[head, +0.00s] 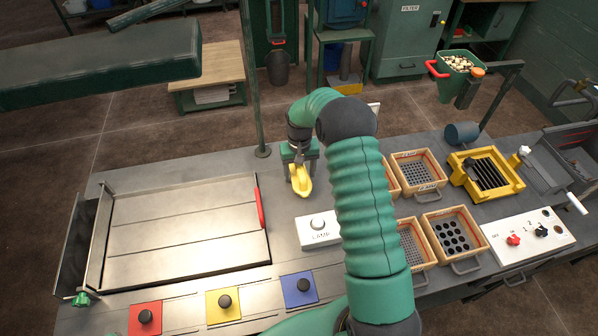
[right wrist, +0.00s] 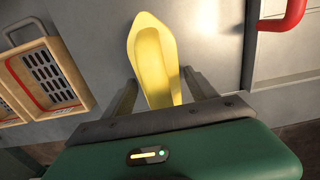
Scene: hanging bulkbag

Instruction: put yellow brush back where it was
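A yellow, elongated, hollow-looking piece, taken as the yellow brush (head: 301,180), shows at the end of my right gripper (head: 299,163) over the bench, between the metal plate and the wooden trays. In the right wrist view the yellow brush (right wrist: 155,55) lies between the two fingers of my right gripper (right wrist: 160,80), which flank it closely and appear shut on it. It points away from the palm, and its near end is hidden at the palm. No bristles show. Whether it touches the bench is unclear. My left gripper is out of view.
A metal plate with a red handle (head: 260,209) is left of the brush. The white lamp box (head: 318,229) is in front. Wooden trays (head: 422,172), a yellow grated box (head: 487,176) and a switch panel (head: 528,236) are right. A post (head: 251,80) rises behind.

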